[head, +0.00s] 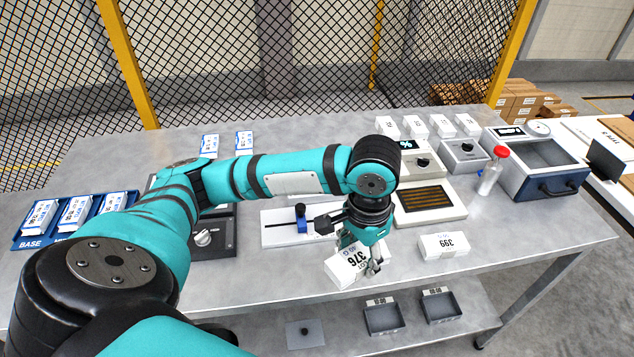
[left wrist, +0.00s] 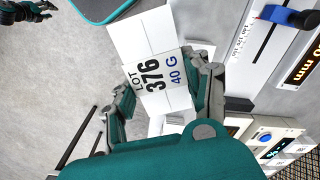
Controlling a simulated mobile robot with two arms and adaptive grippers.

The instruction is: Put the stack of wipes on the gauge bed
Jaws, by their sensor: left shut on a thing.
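My left gripper (head: 362,252) is shut on the stack of wipes (head: 346,268), a white block labelled LOT 376, 40 G. The stack is tilted and held near the front of the table, in front of the gauge. In the left wrist view the stack (left wrist: 155,75) sits between the fingers of the left gripper (left wrist: 162,88). The white gauge bed (head: 280,237) with its blue slider (head: 301,221) lies just behind and left of the stack, partly hidden by my arm. The bed also shows in the left wrist view (left wrist: 243,62). A dark gripper, apparently my right one (left wrist: 32,11), shows partly there.
A white stack marked 399 (head: 443,246) lies to the right. Behind it are a device with a dark slatted top (head: 455,214) and a red-capped bottle (head: 489,178). A blue tray (head: 32,240) holds stacks at left. Grey bins (head: 381,319) stand on the lower shelf.

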